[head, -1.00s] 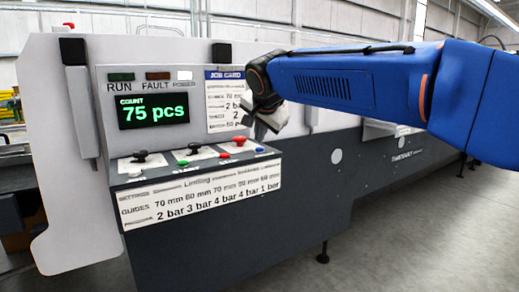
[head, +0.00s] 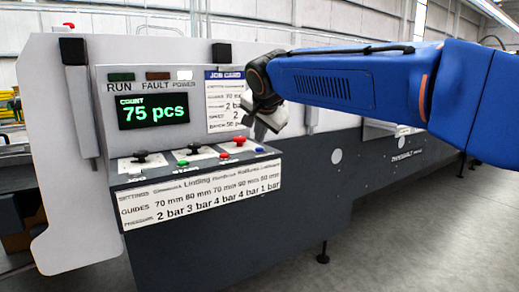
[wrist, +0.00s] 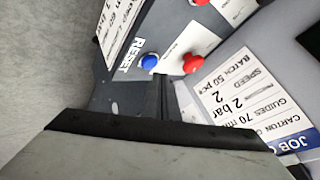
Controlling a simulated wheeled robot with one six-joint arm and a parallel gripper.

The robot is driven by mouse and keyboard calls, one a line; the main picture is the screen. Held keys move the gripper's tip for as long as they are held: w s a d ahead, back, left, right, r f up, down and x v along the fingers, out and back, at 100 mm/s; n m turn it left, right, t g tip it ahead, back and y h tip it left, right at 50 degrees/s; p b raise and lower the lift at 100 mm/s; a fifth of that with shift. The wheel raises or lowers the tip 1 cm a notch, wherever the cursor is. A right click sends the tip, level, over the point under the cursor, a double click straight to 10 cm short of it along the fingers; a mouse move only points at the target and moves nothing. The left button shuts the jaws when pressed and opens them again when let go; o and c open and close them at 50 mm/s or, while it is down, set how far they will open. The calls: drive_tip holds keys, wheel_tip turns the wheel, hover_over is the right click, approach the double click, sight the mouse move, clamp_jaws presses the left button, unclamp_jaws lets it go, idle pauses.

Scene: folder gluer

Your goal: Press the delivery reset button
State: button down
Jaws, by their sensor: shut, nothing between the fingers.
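The blue button (wrist: 149,61), with the word RESET printed beside it, is in the upper middle of the wrist view. It also shows as a small blue spot at the right end of the control panel in the head view (head: 259,149). My gripper (wrist: 160,82) is shut and empty; its dark narrow fingers point towards the blue button, with the tips close to it in the picture. I cannot tell the exact gap. In the head view my gripper (head: 268,122) hangs above the right end of the panel, apart from it.
A red mushroom button (wrist: 193,63) stands beside the blue one. The sloped panel also carries a green button (head: 183,163), a small red button (head: 224,155) and black knobs (head: 140,156). The upright face behind holds a count display (head: 154,111) reading 75 pcs and a job card (head: 225,100).

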sight(260, 149)
drive_tip(key=shift+f, duration=0.95)
idle(1.5)
drive_tip(key=shift+r, duration=0.9)
drive_tip(key=shift+r, duration=0.15)
drive_tip(key=shift+r, duration=2.35)
